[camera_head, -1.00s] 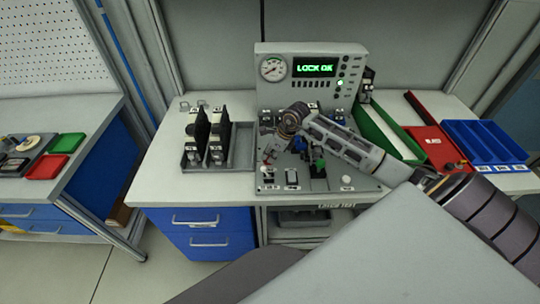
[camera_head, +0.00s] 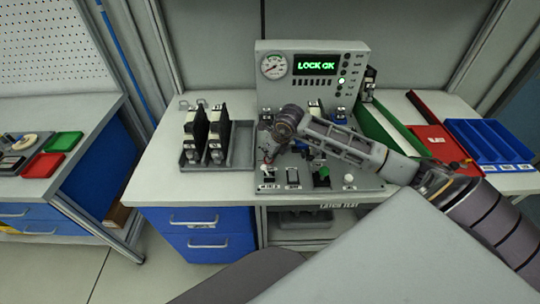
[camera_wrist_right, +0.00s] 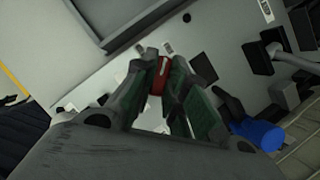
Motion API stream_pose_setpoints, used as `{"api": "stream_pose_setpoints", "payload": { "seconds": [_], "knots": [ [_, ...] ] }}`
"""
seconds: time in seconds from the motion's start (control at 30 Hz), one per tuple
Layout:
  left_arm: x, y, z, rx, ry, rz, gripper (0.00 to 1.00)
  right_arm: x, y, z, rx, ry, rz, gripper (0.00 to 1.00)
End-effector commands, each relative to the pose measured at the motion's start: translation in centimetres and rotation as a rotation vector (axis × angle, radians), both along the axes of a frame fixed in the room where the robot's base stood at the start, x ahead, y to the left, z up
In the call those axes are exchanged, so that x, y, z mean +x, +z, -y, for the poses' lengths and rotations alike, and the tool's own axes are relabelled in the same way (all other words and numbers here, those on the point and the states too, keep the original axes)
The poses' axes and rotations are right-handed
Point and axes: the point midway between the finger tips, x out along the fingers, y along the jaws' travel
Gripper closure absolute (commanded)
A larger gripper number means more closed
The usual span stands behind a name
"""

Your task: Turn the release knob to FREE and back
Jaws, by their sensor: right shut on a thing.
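The test panel (camera_head: 330,182) stands on the bench, its upright part carrying a round gauge (camera_head: 273,67) and a green-lit display (camera_head: 316,65) that reads LOCK OK. My right gripper (camera_head: 269,156) is lowered at the left part of the panel. In the wrist view, my right gripper (camera_wrist_right: 160,77) is shut on a red knob (camera_wrist_right: 158,79) with a pale line on its top. The fingers hide the knob's sides, and its FREE marking cannot be read. My left gripper is in neither view.
A grey tray (camera_head: 240,160) with black upright units is left of the panel. A green strip (camera_head: 380,128), a red tray (camera_head: 437,143) and blue bins (camera_head: 485,141) lie to the right. My right forearm crosses over the panel's right side.

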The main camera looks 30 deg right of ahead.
Motion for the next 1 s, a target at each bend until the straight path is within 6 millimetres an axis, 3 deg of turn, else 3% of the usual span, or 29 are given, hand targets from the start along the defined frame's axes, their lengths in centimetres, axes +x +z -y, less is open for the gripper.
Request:
{"api": "stream_pose_setpoints", "payload": {
  "seconds": [0.13, 0.4, 0.97, 1.0],
  "knots": [
    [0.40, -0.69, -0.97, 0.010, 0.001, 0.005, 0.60, -0.18, -0.52, -0.18, 0.001, -0.070, -0.007, 1.00],
    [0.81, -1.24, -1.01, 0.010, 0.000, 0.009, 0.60, -0.16, -0.40, -0.22, 0.001, -0.155, -0.006, 1.00],
    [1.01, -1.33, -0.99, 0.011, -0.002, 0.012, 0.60, -0.21, -0.39, -0.23, 0.002, -0.184, -0.009, 1.00],
    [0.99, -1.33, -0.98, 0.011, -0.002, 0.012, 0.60, -0.21, -0.39, -0.22, 0.002, -0.184, -0.009, 0.82]
  ]
}}
